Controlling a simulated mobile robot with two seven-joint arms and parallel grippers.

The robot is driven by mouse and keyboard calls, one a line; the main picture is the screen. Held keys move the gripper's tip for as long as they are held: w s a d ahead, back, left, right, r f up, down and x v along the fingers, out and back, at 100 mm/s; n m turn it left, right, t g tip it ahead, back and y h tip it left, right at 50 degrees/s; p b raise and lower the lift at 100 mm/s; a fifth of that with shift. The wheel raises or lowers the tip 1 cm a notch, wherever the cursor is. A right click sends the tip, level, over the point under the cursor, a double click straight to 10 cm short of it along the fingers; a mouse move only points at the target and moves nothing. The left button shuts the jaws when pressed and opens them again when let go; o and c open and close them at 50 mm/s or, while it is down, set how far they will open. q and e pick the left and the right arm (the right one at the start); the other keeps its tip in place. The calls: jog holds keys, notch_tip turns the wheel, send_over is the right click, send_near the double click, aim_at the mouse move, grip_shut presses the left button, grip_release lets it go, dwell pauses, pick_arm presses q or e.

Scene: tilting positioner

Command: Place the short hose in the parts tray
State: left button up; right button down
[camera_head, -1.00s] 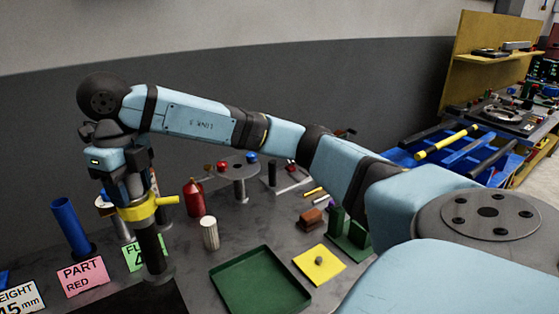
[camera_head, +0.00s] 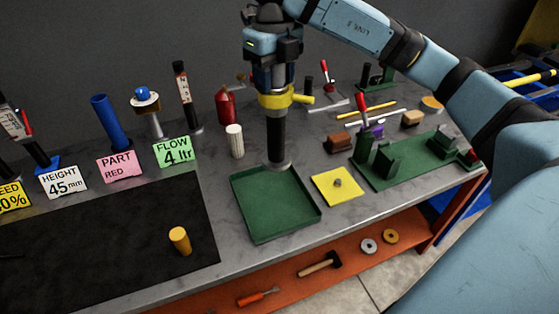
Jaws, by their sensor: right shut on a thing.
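My right gripper (camera_head: 275,82) hangs down at the top middle of the head view, shut on a dark upright tube with a yellow side-handled collar and a grey flanged lower end. I take this held piece to be the short hose (camera_head: 276,138). Its lower end overlaps the back edge of the parts tray (camera_head: 245,226), a shallow green square tray that looks empty. I cannot tell whether the end touches the tray or hangs above it. The gripper's fingertips are hard to make out. My left gripper is not in view.
A yellow square plate (camera_head: 347,194) with a small knob lies right of the tray, before a green fixture (camera_head: 400,172). A white ribbed cylinder (camera_head: 235,141) and red bottle (camera_head: 226,104) stand behind it. A yellow cylinder (camera_head: 180,240) stands on the black mat (camera_head: 75,252).

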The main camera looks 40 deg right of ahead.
aim_at(275, 151)
notch_tip(275, 151, down, 13)
jog(key=shift+f, duration=0.2)
jog(key=shift+f+p, duration=0.35)
jog(key=shift+f, duration=2.2)
jog(key=shift+f, duration=0.1)
jog(key=c, duration=1)
grip_release()
jog(key=shift+f, duration=0.1)
jog(key=o, duration=0.5)
